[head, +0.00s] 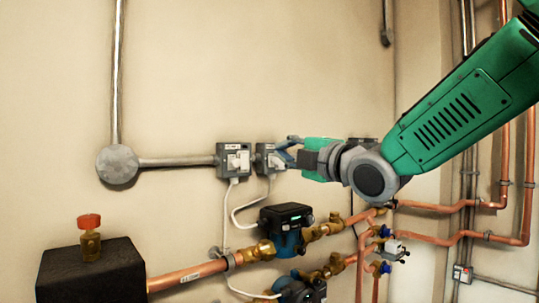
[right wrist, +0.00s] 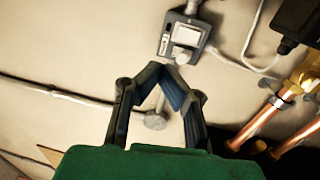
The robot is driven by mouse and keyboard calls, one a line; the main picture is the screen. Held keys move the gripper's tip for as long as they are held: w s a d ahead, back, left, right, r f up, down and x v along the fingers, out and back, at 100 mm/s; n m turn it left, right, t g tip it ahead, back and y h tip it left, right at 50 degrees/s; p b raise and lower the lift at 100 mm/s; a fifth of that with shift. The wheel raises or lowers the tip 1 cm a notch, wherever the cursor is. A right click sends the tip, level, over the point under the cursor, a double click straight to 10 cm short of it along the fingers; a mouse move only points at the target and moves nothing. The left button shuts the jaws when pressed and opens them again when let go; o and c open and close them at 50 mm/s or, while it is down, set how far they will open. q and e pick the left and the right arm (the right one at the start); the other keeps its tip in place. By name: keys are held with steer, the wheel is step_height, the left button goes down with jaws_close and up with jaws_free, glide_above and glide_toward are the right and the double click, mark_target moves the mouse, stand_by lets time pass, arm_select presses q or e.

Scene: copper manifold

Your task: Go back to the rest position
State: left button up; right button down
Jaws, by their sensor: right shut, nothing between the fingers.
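My right gripper (head: 286,151) reaches in from the right on its green arm. Its fingertips are in front of the second grey switch box (head: 266,160) on the wall. In the right wrist view the gripper (right wrist: 165,68) has its dark fingers drawn together at the tips, with nothing between them. A grey switch box (right wrist: 184,38) with a pale knob lies just beyond the fingertips in that view. Whether the fingers touch it I cannot tell. My left gripper is not in view.
Another switch box (head: 235,160) is left of the gripper. Below are a black-topped pump (head: 287,217), copper pipes (head: 190,276) and a black block (head: 90,274) with a red-capped valve (head: 89,221). A round junction box (head: 117,164) is on the left wall. Vertical pipes stand right.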

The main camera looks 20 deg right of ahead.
steer(key=s+d+f+m+g+h+b, duration=0.1)
steer(key=s+f+m+g, duration=0.2)
steer(key=f, duration=1.1)
steer(key=s+d+f+m+g+h, duration=0.15)
steer(key=f+m, duration=0.35)
steer(key=f, duration=1)
steer(key=s+f+m+g+h+b, duration=0.1)
steer(key=s+f+m+g, duration=0.2)
steer(key=f, duration=1.1)
steer(key=s+d+f+m+g+h+b, duration=0.2)
steer(key=s+f+m+g, duration=0.4)
steer(key=s+f, duration=1.1)
steer(key=s+f+m+g, duration=0.2)
steer(key=s+f, duration=0.2)
steer(key=s, duration=0.3)
steer(key=s+d+f+m+g+h, duration=0.1)
steer(key=s+f+m+g, duration=0.1)
steer(key=s+f, duration=0.3)
steer(key=shift+s+d+f+m, duration=0.15)
steer(key=shift+s+f+m, duration=0.15)
steer(key=shift+s, duration=0.95)
steer(key=shift+w, duration=0.15)
